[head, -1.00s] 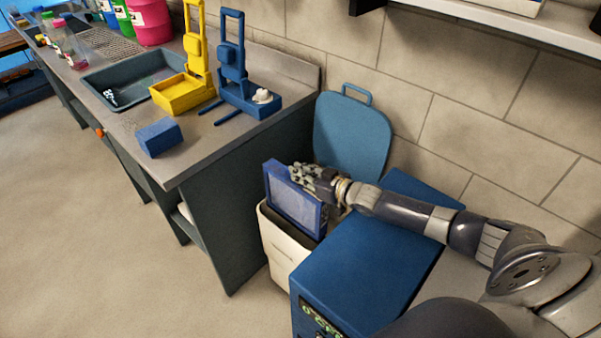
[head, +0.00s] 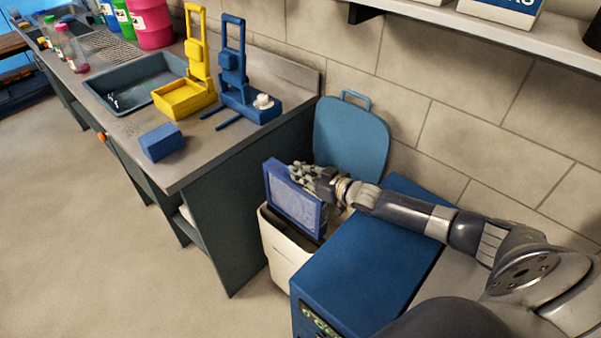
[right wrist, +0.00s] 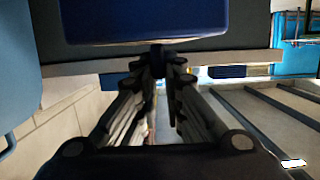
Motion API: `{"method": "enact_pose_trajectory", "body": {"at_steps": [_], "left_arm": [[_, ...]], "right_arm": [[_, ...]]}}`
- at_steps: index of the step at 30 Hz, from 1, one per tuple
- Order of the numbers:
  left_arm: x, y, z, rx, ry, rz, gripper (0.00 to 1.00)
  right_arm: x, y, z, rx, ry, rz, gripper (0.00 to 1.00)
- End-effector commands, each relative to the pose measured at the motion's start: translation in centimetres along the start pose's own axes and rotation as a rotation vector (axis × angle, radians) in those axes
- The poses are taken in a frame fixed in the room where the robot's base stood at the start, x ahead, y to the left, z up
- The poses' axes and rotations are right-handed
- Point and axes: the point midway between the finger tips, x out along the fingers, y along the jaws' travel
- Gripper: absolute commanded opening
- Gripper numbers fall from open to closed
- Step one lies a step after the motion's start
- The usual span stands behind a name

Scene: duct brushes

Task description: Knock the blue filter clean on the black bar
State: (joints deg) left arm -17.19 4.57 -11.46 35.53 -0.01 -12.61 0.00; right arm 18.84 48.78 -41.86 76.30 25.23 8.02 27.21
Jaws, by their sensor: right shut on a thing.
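The blue filter (head: 296,203) is a flat framed panel with a paler, greyish face. It stands nearly upright over the open mouth of the cream bin (head: 285,255) in the head view. My right gripper (head: 305,174) is shut on the filter's upper edge. In the right wrist view, the fingers (right wrist: 160,68) meet at the filter (right wrist: 148,22), which fills the top middle. I cannot make out the black bar; the filter and the bin's dark mouth may hide it. I cannot tell whether the filter touches the bin. My left gripper is out of view.
A blue cabinet (head: 365,265) stands right of the bin, under my right arm. The workbench (head: 225,195) is close on its left, with a blue block (head: 161,142) and yellow and blue stands. A blue rounded panel (head: 350,135) leans on the wall behind.

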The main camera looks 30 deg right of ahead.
Motion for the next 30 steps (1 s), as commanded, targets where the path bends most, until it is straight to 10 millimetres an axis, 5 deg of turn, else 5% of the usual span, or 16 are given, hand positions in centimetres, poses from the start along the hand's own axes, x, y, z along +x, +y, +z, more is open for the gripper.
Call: {"method": "enact_pose_trajectory", "body": {"at_steps": [16, 30], "left_arm": [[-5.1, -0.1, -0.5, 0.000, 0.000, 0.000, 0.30], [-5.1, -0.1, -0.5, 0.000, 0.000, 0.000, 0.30]], "right_arm": [[-1.4, 0.0, -5.6, 0.000, 0.002, 0.000, 0.00], [-1.5, 0.0, -5.7, 0.000, 0.003, 0.000, 0.00]]}}
